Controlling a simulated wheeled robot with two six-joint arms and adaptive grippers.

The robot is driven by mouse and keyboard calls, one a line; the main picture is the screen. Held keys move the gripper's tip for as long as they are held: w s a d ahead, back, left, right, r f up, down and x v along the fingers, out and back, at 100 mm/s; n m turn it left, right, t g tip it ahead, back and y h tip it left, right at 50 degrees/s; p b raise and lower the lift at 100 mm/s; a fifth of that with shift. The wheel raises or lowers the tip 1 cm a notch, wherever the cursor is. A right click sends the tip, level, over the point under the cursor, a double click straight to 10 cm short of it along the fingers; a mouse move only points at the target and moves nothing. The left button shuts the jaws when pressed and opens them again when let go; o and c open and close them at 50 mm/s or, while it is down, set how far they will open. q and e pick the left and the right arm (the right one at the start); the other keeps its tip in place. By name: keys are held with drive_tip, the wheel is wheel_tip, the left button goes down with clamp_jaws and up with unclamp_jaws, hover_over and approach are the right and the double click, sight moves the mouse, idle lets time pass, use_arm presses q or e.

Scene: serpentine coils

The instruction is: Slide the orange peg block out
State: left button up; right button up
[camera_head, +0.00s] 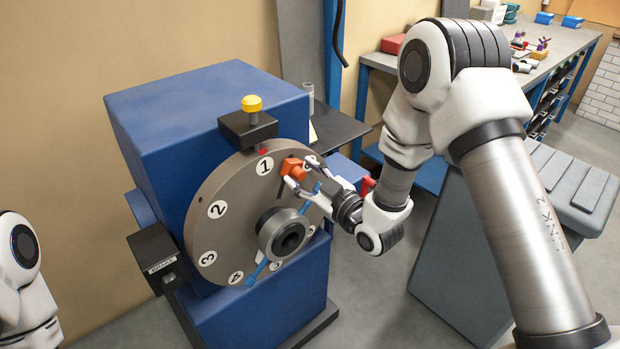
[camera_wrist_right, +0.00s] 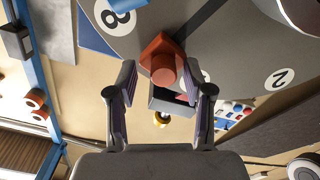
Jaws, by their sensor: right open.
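The orange peg block (camera_head: 293,168) sits at the upper right of the grey numbered disc (camera_head: 228,183), between the label 1 and a label partly hidden by my gripper. In the right wrist view the orange peg block (camera_wrist_right: 163,62) shows its round peg end toward the camera, just beyond the fingertips. My right gripper (camera_head: 301,186) is at the disc face beside the block. In the wrist view its open fingers (camera_wrist_right: 161,80) stand on either side of the block's line, with a gap visible on both sides. I cannot tell whether they touch it. My left gripper is out of view.
The disc is on a blue machine housing (camera_head: 200,110) with a yellow knob (camera_head: 251,104) on top. A hub (camera_head: 284,234) with blue handles projects from the disc centre, close to my gripper. A workbench (camera_head: 560,45) stands at the back right.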

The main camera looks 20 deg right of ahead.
drive_tip(key=v, duration=1.1)
drive_tip(key=shift+s+d, duration=0.15)
drive_tip(key=shift+s, duration=0.25)
drive_tip(key=shift+r, duration=0.1)
drive_tip(key=s+a+f+g+h, duration=0.15)
drive_tip(key=s+f+g, duration=0.25)
drive_tip(key=f, duration=0.7)
drive_tip(key=s+a+f+g, duration=0.2)
drive_tip(key=s+f+g, duration=0.25)
drive_tip(key=f, duration=0.65)
drive_tip(key=s+d+f+m+g+h, duration=0.2)
drive_tip(key=s+f+m+g, duration=0.2)
drive_tip(key=s, duration=0.4)
drive_tip(key=s+d+f+m+g+h, duration=0.2)
drive_tip(key=s+f+m+g, duration=0.2)
drive_tip(key=s+f, duration=0.2)
drive_tip(key=s, duration=0.2)
drive_tip(key=shift+s+d+f+m+h, duration=0.15)
drive_tip(key=shift+s+d+m+h, duration=0.15)
drive_tip(key=shift+d+m+h, duration=0.1)
